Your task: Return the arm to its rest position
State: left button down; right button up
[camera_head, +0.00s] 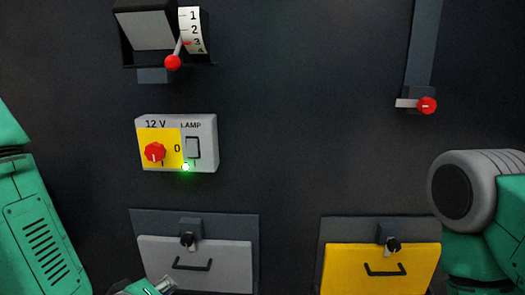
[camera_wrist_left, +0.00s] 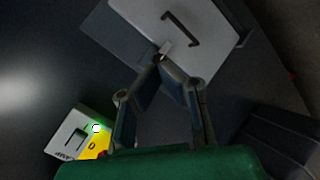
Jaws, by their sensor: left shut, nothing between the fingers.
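My left gripper (camera_head: 152,287) shows only in part at the bottom edge of the head view, low in front of the grey door (camera_head: 220,259). In the left wrist view, its two fingers (camera_wrist_left: 160,62) meet at the tips, with nothing held. Beyond the fingertips lies the grey door (camera_wrist_left: 210,18) with its dark handle and pale latch piece; I cannot tell how far the tips are from it. The green parts at the left and right edges of the head view are my arms. My right gripper is out of view.
A dark wall carries a 12 V lamp box (camera_head: 205,132) with a red knob (camera_head: 154,152) and a lit green light. Above is a red-tipped lever (camera_head: 173,62) beside a number scale. A yellow door (camera_head: 350,266) and another red-tipped lever (camera_head: 427,105) are at the right.

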pick_arm(q)
jog(key=s+a+f+m+g, duration=0.3)
jog(key=s+f, duration=0.4)
jog(key=s, duration=0.1)
jog(key=s+a+f+m+g+y, duration=0.1)
jog(key=s+a+f+m+g, duration=0.2)
jog(key=s+f, duration=0.5)
jog(key=s+a+f+m+g, duration=0.3)
jog(key=s+f+m+g, duration=0.1)
jog(key=s+f, duration=0.4)
jog(key=shift+s+a+g+y, duration=0.15)
jog(key=shift+s+g+y, duration=0.15)
jog(key=shift+s+g, duration=0.15)
jog(key=shift+w, duration=0.1)
